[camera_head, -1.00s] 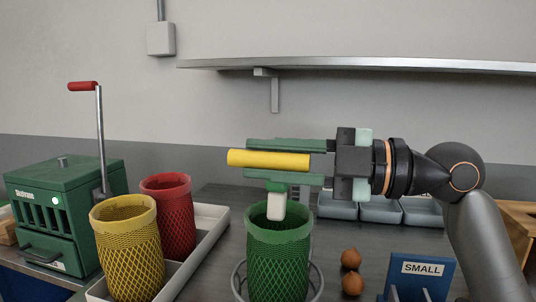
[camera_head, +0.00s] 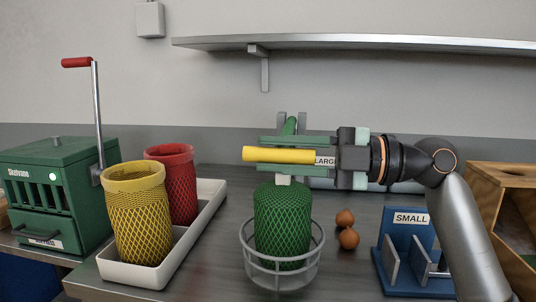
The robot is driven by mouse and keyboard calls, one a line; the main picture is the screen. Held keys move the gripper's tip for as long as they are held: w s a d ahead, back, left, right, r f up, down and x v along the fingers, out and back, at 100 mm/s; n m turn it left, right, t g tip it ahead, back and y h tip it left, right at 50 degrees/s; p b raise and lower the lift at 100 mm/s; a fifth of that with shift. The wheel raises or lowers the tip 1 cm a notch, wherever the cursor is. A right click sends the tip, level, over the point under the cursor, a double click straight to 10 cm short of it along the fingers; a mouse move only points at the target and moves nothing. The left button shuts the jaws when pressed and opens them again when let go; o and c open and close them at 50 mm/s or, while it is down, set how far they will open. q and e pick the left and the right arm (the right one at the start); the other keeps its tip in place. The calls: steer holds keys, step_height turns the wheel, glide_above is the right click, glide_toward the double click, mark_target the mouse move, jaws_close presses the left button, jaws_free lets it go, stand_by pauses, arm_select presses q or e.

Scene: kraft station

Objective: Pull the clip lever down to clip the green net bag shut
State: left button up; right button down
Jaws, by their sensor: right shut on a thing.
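The green net bag (camera_head: 283,225) stands in a grey wire ring holder (camera_head: 283,268) at the centre front. Its top is rounded and drawn in, under a small white block (camera_head: 283,180). My right gripper (camera_head: 290,155) comes in from the right above the bag. Its green fingers are shut on the yellow bar of the clip lever (camera_head: 280,155), which lies level. A green upright piece (camera_head: 291,126) shows behind the fingers; the rest of the clip is hidden by the gripper. My left gripper is not in view.
Yellow (camera_head: 137,215) and red (camera_head: 173,185) net bags stand in a white tray (camera_head: 213,200) at left. Behind is a green machine with a red-handled crank (camera_head: 77,62). Brown balls (camera_head: 348,238) and a blue SMALL stand (camera_head: 411,218) are at right. A metal shelf (camera_head: 350,44) hangs above.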

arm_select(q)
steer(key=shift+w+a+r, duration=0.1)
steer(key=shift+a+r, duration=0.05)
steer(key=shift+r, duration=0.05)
arm_select(e)
steer(key=shift+w+f, duration=0.1)
steer(key=shift+f, duration=0.4)
steer(key=c, duration=0.7)
jaws_free()
steer(key=shift+d+r, duration=0.1)
steer(key=shift+d, duration=0.25)
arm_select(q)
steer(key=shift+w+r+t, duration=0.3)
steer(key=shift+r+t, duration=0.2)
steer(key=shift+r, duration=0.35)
arm_select(e)
steer(key=d, duration=0.4)
steer(key=s+d, duration=0.1)
steer(key=d, duration=0.2)
steer(key=s+d, duration=0.1)
steer(key=d, duration=0.3)
steer(key=shift+s+d, duration=0.2)
steer(key=shift+d, duration=0.15)
